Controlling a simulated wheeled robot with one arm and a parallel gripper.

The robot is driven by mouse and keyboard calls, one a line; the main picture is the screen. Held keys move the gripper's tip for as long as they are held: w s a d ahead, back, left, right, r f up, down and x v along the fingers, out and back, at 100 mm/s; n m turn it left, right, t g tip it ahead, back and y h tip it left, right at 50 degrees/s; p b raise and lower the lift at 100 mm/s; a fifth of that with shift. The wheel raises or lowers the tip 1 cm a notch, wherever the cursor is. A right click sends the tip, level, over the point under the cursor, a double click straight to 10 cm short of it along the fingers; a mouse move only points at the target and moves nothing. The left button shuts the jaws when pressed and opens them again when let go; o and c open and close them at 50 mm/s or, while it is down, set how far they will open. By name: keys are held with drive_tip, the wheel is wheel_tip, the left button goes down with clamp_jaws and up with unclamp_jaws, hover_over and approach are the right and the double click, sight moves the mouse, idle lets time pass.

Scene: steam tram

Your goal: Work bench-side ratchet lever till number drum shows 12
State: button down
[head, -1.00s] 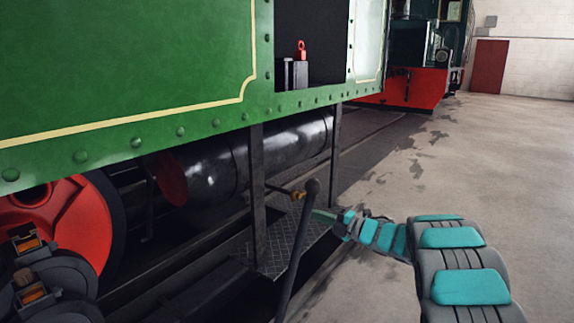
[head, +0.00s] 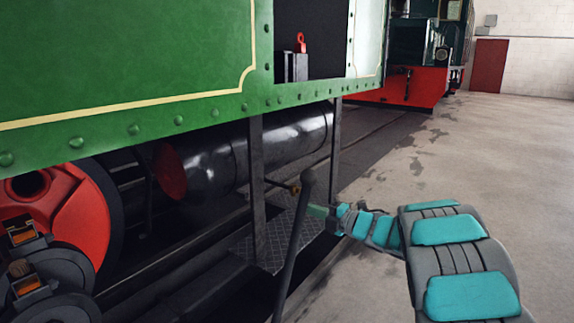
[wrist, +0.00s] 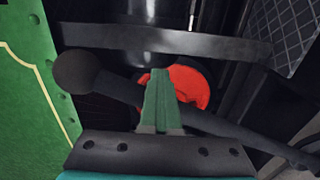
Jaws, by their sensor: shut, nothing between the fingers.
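The ratchet lever (head: 292,240) is a dark rod with a round knob (head: 307,178), standing slightly tilted beside the green tram. My gripper (head: 318,210) is just right of the rod, a little below the knob. In the wrist view my shut green fingers (wrist: 163,100) are empty. The lever's knob (wrist: 78,72) is left of them there, and its rod (wrist: 225,128) slants past behind the fingers to the lower right. I cannot tell whether they touch. No number drum with readable figures shows in either view.
The green tram side (head: 120,70) hangs over the left. A dark post (head: 257,190) and a tread-plate step (head: 285,245) stand behind the lever. A red wheel (head: 85,215) is at lower left. The concrete floor (head: 480,160) on the right is clear.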

drive_tip(key=shift+s+a+r, duration=0.35)
drive_tip(key=shift+s+a, duration=0.2)
drive_tip(key=shift+s, duration=0.2)
drive_tip(key=s+a+r+b, duration=0.1)
drive_tip(key=s+a+r, duration=0.1)
drive_tip(key=s+a, duration=0.2)
drive_tip(key=shift+s+r, duration=0.25)
drive_tip(key=shift+s, duration=0.45)
drive_tip(key=shift+a, duration=0.1)
drive_tip(key=s+a+r, duration=0.1)
drive_tip(key=s+a, duration=0.3)
drive_tip(key=s, duration=0.2)
drive_tip(key=shift+a, duration=0.2)
